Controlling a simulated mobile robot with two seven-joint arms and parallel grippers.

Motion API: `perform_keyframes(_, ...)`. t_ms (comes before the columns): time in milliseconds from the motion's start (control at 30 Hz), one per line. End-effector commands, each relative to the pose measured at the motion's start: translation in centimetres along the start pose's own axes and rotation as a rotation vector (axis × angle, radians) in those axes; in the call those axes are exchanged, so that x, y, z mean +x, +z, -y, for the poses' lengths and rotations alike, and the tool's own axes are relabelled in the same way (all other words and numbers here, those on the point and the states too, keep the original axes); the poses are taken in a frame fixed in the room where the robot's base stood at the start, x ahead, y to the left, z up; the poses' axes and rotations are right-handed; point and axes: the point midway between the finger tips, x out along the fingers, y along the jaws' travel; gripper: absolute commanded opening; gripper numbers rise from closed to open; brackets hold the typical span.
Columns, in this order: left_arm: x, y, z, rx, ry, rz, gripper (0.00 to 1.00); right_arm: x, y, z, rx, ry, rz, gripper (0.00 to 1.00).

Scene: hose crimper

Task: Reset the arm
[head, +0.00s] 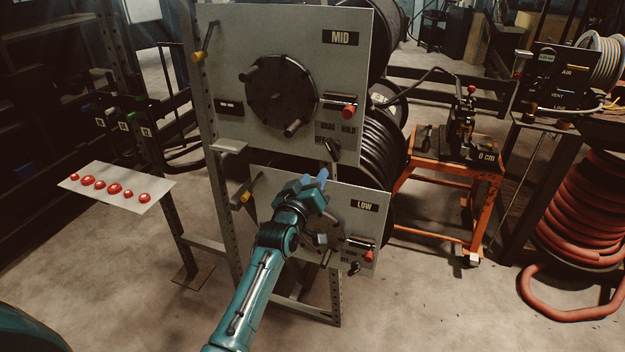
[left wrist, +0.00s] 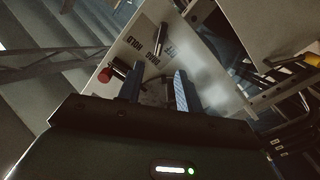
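My left arm reaches up from the bottom of the head view. Its gripper (head: 315,180) is in front of the LOW panel (head: 368,190), over its upper left-middle part, and hides part of its crank wheel (head: 325,236). I cannot tell if the fingers touch the panel. My right gripper is not in view.
The MID panel (head: 225,50) with its crank wheel (head: 282,92) stands above. A plate with several red buttons (head: 114,188) is at left. An orange cart (head: 425,178) with a crimper (head: 462,125) and a red hose coil (head: 590,215) are at right. The front right floor is clear.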

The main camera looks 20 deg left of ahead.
Motion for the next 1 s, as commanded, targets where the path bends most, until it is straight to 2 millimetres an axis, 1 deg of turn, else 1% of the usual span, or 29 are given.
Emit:
perform_keyframes(100, -0.2, 0.2, 0.1, 0.004, -0.002, 0.004, 0.35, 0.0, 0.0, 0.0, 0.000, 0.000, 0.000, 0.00)
perform_keyframes(167, -0.8, 0.9, 0.5, 0.018, -0.006, 0.018, 0.35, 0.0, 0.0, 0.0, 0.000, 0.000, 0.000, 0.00)
perform_keyframes(267, -3.4, 3.5, 1.9, 0.077, -0.020, 0.072, 0.35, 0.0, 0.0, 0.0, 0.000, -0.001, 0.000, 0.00)
perform_keyframes(367, -8.1, 7.5, 3.6, 0.173, -0.034, 0.166, 0.35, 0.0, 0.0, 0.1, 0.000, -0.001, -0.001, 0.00)
perform_keyframes(400, -10.3, 9.2, 4.2, 0.216, -0.036, 0.210, 0.35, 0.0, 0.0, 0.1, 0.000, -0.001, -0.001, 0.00)
perform_keyframes(467, -13.9, 11.5, 4.9, 0.279, -0.032, 0.278, 0.35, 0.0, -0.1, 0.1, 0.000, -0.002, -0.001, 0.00)
perform_keyframes(500, -16.3, 12.9, 5.2, 0.319, -0.027, 0.325, 0.35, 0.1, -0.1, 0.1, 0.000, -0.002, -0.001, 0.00)
perform_keyframes(567, -20.0, 14.8, 5.4, 0.373, -0.015, 0.394, 0.35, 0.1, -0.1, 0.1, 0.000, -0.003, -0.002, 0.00)
perform_keyframes(600, -22.4, 15.9, 5.4, 0.406, -0.006, 0.439, 0.35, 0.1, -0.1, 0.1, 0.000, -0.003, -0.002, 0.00)
perform_keyframes(667, -25.7, 17.1, 5.3, 0.448, 0.011, 0.498, 0.35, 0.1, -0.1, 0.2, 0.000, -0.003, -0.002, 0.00)
perform_keyframes(700, -27.6, 17.8, 5.2, 0.470, 0.022, 0.535, 0.35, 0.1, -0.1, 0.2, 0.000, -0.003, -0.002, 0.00)
perform_keyframes(800, -31.4, 18.9, 4.8, 0.511, 0.048, 0.605, 0.35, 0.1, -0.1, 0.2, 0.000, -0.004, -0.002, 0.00)
perform_keyframes(833, -32.3, 19.1, 4.7, 0.520, 0.054, 0.620, 0.35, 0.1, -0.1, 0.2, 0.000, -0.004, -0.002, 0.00)
perform_keyframes(900, -33.6, 19.4, 4.5, 0.533, 0.064, 0.645, 0.35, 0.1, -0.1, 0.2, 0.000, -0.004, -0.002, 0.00)
perform_keyframes(1000, -34.5, 19.6, 4.3, 0.542, 0.072, 0.661, 0.35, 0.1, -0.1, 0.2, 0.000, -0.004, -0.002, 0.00)
